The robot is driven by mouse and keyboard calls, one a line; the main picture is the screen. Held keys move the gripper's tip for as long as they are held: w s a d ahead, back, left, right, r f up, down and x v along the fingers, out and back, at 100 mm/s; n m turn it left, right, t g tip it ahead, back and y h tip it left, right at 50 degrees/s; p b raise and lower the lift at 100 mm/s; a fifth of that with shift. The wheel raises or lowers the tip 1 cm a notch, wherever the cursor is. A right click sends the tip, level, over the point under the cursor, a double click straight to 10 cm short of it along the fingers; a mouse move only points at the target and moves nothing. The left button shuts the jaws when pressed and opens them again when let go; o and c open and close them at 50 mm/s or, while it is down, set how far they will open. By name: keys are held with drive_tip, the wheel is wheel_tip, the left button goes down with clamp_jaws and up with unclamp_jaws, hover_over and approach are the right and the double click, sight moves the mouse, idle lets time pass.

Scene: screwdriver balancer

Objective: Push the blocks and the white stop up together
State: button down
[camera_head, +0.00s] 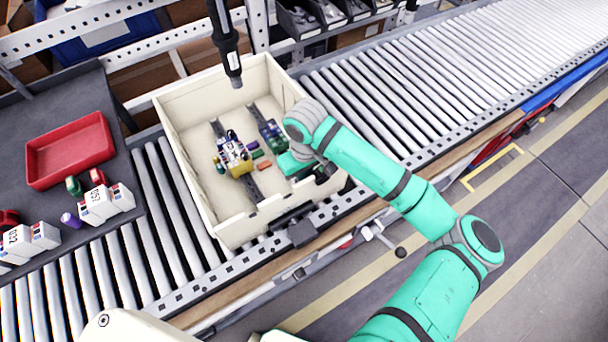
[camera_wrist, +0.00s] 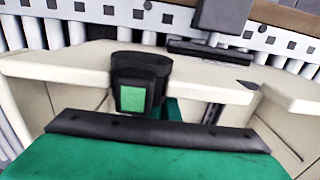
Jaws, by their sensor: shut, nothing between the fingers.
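A cream crate (camera_head: 190,85) stands on the roller conveyor, with two dark rails on its floor. A group of white and yellow blocks (camera_head: 236,158) sits on the left rail (camera_head: 252,187). Green and dark blocks (camera_head: 273,134) sit on the right rail (camera_head: 255,111). I cannot single out the white stop. My gripper (camera_head: 322,172) is shut and empty, by the crate's near right wall and right of the blocks, apart from them. In the wrist view its dark finger with a green pad (camera_wrist: 133,98) shows in front of the cream wall; no blocks show there.
A few small coloured pieces (camera_head: 261,160) lie between the rails. A dark screwdriver (camera_head: 226,45) hangs over the crate's far side. A red tray (camera_head: 70,150) and labelled white boxes (camera_head: 105,203) are at the left. Bare rollers (camera_head: 430,75) run to the right.

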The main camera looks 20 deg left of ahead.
drive_tip(key=shift+w+a, duration=0.8)
drive_tip(key=shift+a, duration=0.25)
drive_tip(key=shift+w+a, duration=0.8)
drive_tip(key=shift+a, duration=0.2)
drive_tip(key=shift+w+a, duration=0.8)
drive_tip(key=shift+a, duration=0.3)
idle(4.2)
drive_tip(key=shift+s+d, duration=0.15)
drive_tip(key=shift+d, duration=0.05)
idle(0.4)
